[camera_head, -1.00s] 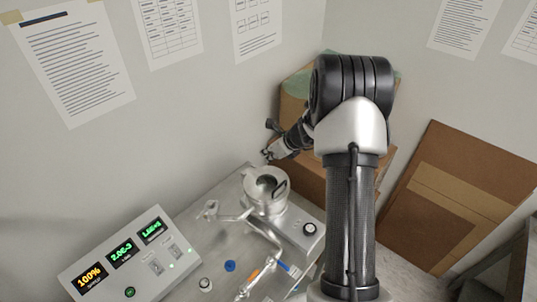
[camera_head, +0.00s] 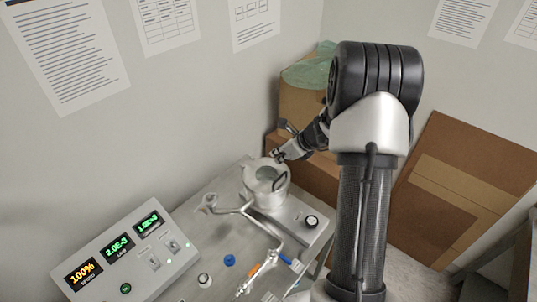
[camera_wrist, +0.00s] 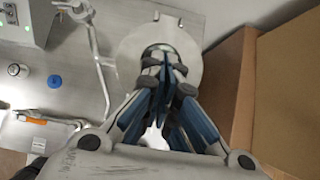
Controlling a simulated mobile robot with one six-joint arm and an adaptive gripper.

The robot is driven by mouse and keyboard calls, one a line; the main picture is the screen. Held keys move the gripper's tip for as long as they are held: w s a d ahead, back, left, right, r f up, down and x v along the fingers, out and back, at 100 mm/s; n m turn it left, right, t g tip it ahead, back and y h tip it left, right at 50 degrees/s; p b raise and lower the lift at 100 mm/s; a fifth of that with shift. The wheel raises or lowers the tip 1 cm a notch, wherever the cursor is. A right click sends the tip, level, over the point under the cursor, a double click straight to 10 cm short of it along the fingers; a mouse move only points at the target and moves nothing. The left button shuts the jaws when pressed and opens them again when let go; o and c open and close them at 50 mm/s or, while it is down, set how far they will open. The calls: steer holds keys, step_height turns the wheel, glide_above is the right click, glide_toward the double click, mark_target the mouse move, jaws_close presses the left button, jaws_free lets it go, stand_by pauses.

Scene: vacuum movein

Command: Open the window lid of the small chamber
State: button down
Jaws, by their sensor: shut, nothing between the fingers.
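The small chamber (camera_head: 268,202) is a round metal pot on the steel bench. Its flat lid (camera_head: 254,178) has a round window and a dark handle (camera_head: 280,183) at its right side. The lid lies flat on top and looks closed. My gripper (camera_head: 277,155) is just behind the lid's far edge in the head view, shut and empty. In the wrist view the shut blue-padded fingers (camera_wrist: 163,68) reach over the round lid (camera_wrist: 128,48) and hide its middle. I cannot tell whether they touch it.
A control box (camera_head: 130,255) with lit displays stands at the left of the steel bench (camera_head: 185,228). Cardboard boxes (camera_head: 305,105) stand close behind my gripper.

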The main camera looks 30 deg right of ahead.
steer(key=s+d+r, duration=0.2)
steer(key=s, duration=0.3)
steer(key=s+a+r+n+g+b, duration=0.1)
steer(key=s+a+n+b, duration=0.2)
steer(key=a+n, duration=0.3)
steer(key=s+a+r+n+g+y+b, duration=0.1)
steer(key=s+a+r+n+b, duration=0.1)
steer(key=a+n+b, duration=0.35)
steer(key=s+a+r+n+b, duration=0.1)
steer(key=s+a+n+b, duration=0.2)
steer(key=a, duration=0.5)
steer(key=s+a+f+n+h+b, duration=0.1)
steer(key=s+a+f+n+b, duration=0.1)
steer(key=s+n, duration=0.7)
steer(key=s+a+f+n+h+b, duration=0.2)
steer(key=s+a+f+n+b, duration=0.1)
steer(key=s+n+b, duration=0.4)
steer(key=shift+s+a+f+n+g+h, duration=0.2)
steer(key=shift+s+f+n+g+h, duration=0.15)
steer(key=shift+s+f+n, duration=0.65)
steer(key=shift+s+r, duration=0.15)
steer(key=shift+r, duration=0.15)
